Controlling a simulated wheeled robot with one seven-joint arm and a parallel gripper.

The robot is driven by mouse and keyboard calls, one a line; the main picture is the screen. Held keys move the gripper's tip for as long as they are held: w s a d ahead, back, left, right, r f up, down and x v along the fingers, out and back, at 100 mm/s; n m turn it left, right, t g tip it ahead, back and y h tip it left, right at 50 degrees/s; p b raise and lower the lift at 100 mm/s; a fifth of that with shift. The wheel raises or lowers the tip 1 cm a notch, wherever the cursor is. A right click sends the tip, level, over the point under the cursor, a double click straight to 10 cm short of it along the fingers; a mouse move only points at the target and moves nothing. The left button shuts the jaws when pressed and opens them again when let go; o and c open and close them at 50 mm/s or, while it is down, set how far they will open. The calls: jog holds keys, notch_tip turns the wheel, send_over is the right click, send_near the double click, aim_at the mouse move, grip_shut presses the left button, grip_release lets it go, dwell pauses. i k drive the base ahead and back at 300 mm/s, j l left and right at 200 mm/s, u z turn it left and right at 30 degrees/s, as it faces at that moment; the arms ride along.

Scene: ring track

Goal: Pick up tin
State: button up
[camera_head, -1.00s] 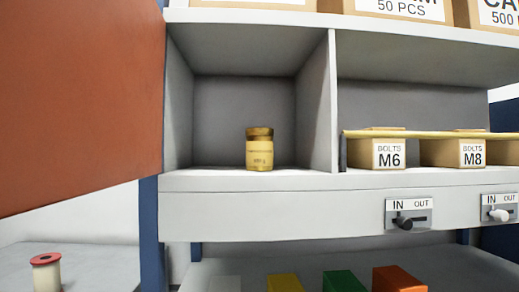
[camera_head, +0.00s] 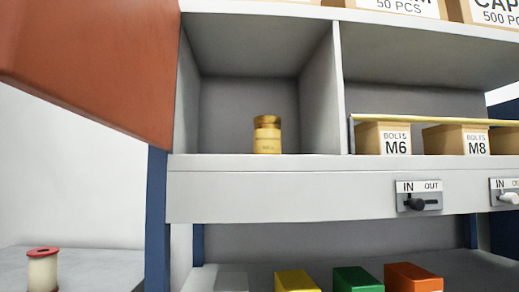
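A small yellow tin (camera_head: 267,135) with a darker gold-brown lid stands upright in the left open compartment of the grey shelf unit (camera_head: 250,192). It is near the front of the compartment floor, apart from both side walls. Its label is too small to read. My gripper is not in this view.
An orange-brown panel (camera_head: 95,65) is at the upper left, beside the compartment opening. Bolt boxes M6 (camera_head: 383,138) and M8 (camera_head: 456,139) sit behind a yellow bar (camera_head: 430,120) on the right. Coloured bins (camera_head: 358,279) are below. A spool (camera_head: 43,270) stands lower left.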

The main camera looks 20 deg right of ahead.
aim_at(267, 134)
jog(key=i+j+z, duration=0.15)
jog(key=j, duration=0.2)
jog(key=i+j+z, duration=0.1)
jog(key=j, duration=0.3)
jog(key=i+j+z, duration=0.15)
jog(key=j, duration=0.25)
jog(key=k+l, duration=0.05)
